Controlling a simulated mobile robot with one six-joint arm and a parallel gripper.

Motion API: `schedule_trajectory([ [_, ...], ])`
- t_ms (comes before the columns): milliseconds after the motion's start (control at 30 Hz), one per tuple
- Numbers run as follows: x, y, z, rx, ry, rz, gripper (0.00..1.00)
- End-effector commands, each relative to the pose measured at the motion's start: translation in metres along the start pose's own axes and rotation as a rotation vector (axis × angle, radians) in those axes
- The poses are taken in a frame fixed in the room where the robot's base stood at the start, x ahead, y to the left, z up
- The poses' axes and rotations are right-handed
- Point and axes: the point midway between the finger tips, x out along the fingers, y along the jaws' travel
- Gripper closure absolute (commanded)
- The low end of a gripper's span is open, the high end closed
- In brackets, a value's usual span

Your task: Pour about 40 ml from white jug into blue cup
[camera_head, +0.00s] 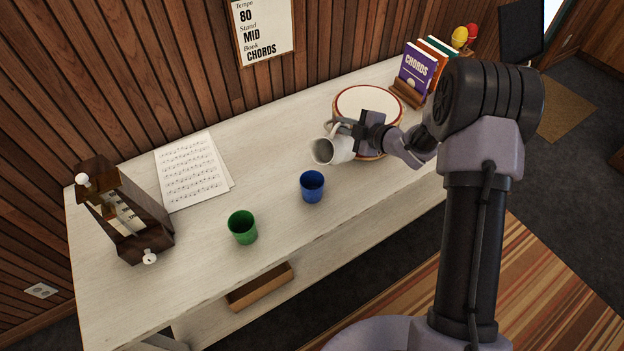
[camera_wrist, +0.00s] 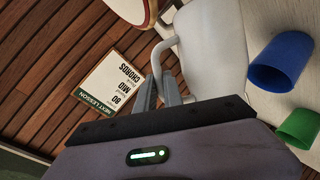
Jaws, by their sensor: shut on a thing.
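The white jug (camera_head: 333,148) is held by my gripper (camera_head: 350,127) above the table, tilted with its mouth toward the lower left. In the wrist view the jug (camera_wrist: 213,45) shows large, and my gripper (camera_wrist: 163,92) is shut on its handle. The blue cup (camera_head: 312,187) stands upright on the table, below and left of the jug and apart from it. The blue cup also shows in the wrist view (camera_wrist: 281,63). No stream of liquid shows, and I cannot see the level in the jug or the cup.
A green cup (camera_head: 242,228) stands left of the blue cup. A round drum (camera_head: 369,103) lies behind my gripper. Books (camera_head: 418,70) stand at the back right. The table (camera_head: 275,130) is bare between the sheets and drum.

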Motion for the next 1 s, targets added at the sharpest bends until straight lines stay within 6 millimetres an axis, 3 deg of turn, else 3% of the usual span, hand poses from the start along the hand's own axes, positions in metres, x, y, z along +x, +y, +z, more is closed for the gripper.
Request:
schedule_trajectory([
  [367, 0.0, 0.002, 0.0, 0.011, 0.003, -0.004, 1.0],
  [500, -0.001, 0.008, 0.004, 0.095, 0.021, -0.038, 1.0],
  [633, 0.004, 0.009, 0.019, 0.248, 0.055, -0.099, 1.0],
  [767, 0.02, -0.007, 0.045, 0.372, 0.087, -0.147, 1.0],
  [1000, 0.032, -0.005, 0.065, 0.609, 0.156, -0.242, 1.0],
])
